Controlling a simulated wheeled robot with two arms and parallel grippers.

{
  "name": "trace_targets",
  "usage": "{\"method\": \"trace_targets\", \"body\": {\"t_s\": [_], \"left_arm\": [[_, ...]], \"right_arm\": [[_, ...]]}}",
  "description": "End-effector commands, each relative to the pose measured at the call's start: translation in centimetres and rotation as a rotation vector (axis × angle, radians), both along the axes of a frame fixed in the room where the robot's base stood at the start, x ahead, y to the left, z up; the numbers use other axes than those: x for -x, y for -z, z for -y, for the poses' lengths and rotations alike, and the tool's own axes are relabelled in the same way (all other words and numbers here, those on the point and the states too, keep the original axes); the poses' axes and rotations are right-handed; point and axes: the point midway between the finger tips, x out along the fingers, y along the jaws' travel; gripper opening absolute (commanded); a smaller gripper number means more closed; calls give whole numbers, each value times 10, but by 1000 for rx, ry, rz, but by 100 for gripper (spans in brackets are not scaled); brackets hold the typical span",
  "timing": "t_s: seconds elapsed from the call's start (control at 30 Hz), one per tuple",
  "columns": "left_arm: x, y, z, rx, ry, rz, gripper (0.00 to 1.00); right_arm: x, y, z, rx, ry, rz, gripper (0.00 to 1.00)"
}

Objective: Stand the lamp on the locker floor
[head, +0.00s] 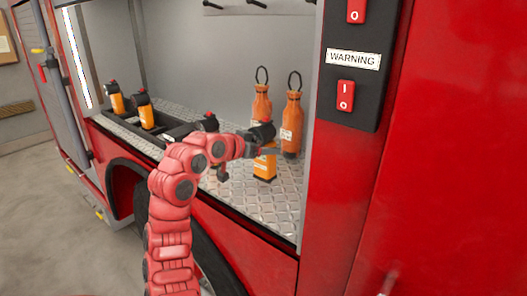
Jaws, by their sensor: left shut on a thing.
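An orange lamp (265,167) with a black head is upright over the right part of the locker floor (240,195), which is bare diamond plate. My left gripper (266,151) is shut on the lamp, around the upper part of its body just under the head. The lamp's base is at or very close to the plate; I cannot tell if it touches. The gripper hides part of the lamp's body. My right gripper is not in view.
A black rack (176,133) at the left holds more orange lamps (146,114), one partly hidden by my arm. Two orange bottles (291,125) with loop handles stand close behind and right of the held lamp. A red door post with a switch panel (352,64) bounds the right.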

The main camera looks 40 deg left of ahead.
Motion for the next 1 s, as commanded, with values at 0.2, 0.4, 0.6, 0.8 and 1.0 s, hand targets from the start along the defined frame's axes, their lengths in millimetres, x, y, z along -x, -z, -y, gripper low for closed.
{"method": "trace_targets", "body": {"t_s": [0.2, 0.4, 0.6, 0.8, 1.0], "left_arm": [[1, 20, 0, -1, 1, -1, 0], [1, 26, 1, -1, 2, 1, 0], [1, 28, 0, -1, 2, 1, 76], [1, 28, 0, -1, 1, 0, 100], [1, 26, 0, -1, 1, -1, 100]], "right_arm": [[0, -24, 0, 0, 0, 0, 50], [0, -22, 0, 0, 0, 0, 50], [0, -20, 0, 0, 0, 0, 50], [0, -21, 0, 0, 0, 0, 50], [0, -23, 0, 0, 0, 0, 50]]}}
